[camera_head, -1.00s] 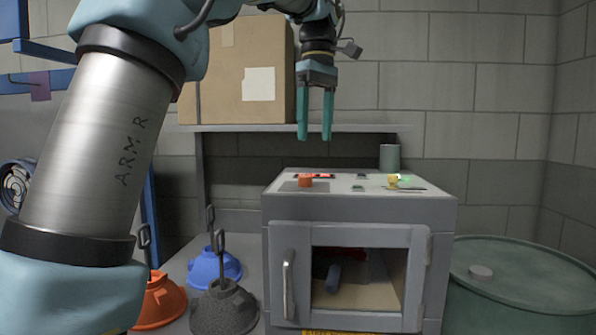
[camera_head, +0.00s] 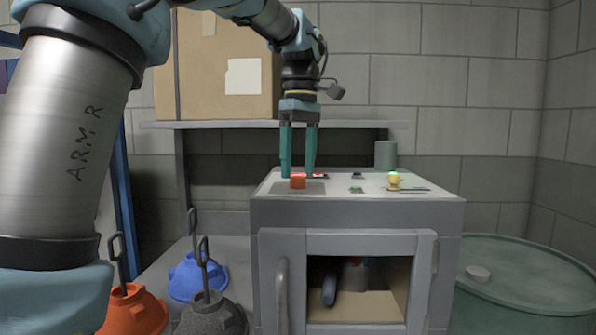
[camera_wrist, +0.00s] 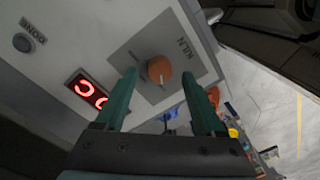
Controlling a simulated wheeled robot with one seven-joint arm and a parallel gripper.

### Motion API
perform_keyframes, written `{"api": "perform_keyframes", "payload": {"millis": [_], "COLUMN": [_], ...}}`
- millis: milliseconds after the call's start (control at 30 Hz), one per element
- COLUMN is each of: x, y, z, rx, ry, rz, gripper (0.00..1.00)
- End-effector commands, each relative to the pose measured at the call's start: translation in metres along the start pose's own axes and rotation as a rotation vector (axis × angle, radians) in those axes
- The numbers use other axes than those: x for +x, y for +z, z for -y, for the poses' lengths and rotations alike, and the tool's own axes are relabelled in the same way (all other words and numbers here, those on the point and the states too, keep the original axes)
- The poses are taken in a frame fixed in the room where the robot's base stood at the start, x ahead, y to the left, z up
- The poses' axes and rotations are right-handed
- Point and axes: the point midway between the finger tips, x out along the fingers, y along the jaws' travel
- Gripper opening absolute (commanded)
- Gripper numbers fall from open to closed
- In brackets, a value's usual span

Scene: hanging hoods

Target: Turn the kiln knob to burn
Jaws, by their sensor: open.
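The kiln (camera_head: 360,212) is a grey box with a window in its front door. On its top at the left is the orange kiln knob (camera_head: 298,183); in the wrist view the round knob (camera_wrist: 160,70) sits on a grey plate marked KILN, with a pale pointer line. My gripper (camera_head: 298,174) is open and empty, pointing down at the knob. In the wrist view its teal fingers (camera_wrist: 158,84) lie either side of the knob's near side, apart from it. I cannot tell the exact height gap. No burn mark is legible.
A lit red display (camera_wrist: 87,88) and a DONE light (camera_wrist: 23,42) are beside the knob. A yellow knob (camera_head: 394,180) stands on the kiln's right. A shelf (camera_head: 230,125) with a cardboard box is behind. Hoods (camera_head: 197,277) stand left, a green drum (camera_head: 530,280) right.

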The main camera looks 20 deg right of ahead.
Motion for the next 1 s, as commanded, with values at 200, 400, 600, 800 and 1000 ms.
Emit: {"api": "perform_keyframes", "payload": {"millis": [200, 400, 600, 800, 1000], "x": [0.016, 0.017, 0.017, 0.017, 0.017], "y": [0.0, 0.0, 0.0, 0.0, 0.0], "z": [0.0, 0.0, 0.0, 0.0, 0.0], "rx": [0.0, 0.0, 0.0, 0.0, 0.0], "ry": [0.0, 0.001, 0.001, 0.001, 0.0], "rz": [0.0, 0.0, 0.0, 0.0, 0.0], "gripper": [0.71, 0.71, 0.57, 0.35, 0.12]}}
